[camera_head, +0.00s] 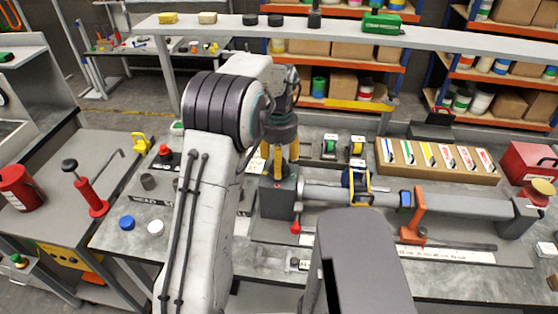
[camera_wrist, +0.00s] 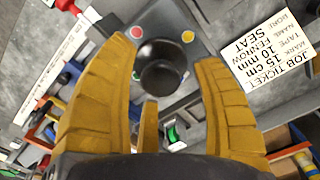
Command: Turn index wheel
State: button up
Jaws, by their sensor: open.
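My gripper (camera_head: 279,172) points down over a dark grey box (camera_head: 277,203) at the left end of a long grey bar fixture. In the wrist view its yellow fingers (camera_wrist: 166,50) are spread, with nothing held. Between them, on the box top (camera_wrist: 192,52), is a round black part (camera_wrist: 160,68) with a dark centre, likely the index wheel. The fingers stand on either side of it; I cannot tell whether they touch it. In the head view my gripper hides the round part.
Yellow (camera_wrist: 141,31) and red (camera_wrist: 189,36) dots flank the round part. A job ticket (camera_wrist: 268,45) lies beside the box. A red-knobbed lever (camera_head: 296,222) is at the box front. The bar (camera_head: 325,194) and an orange clamp (camera_head: 415,215) extend right.

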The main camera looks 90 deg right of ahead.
jog(key=shift+r, duration=0.1)
notch_tip(320, 180, up, 12)
dwell(0.6)
notch_tip(320, 180, down, 5)
jog(key=b, duration=0.2)
jog(key=shift+b, duration=0.35)
jog(key=shift+f, duration=3.55)
jog(key=shift+c, duration=0.2)
jog(key=c, duration=1.2)
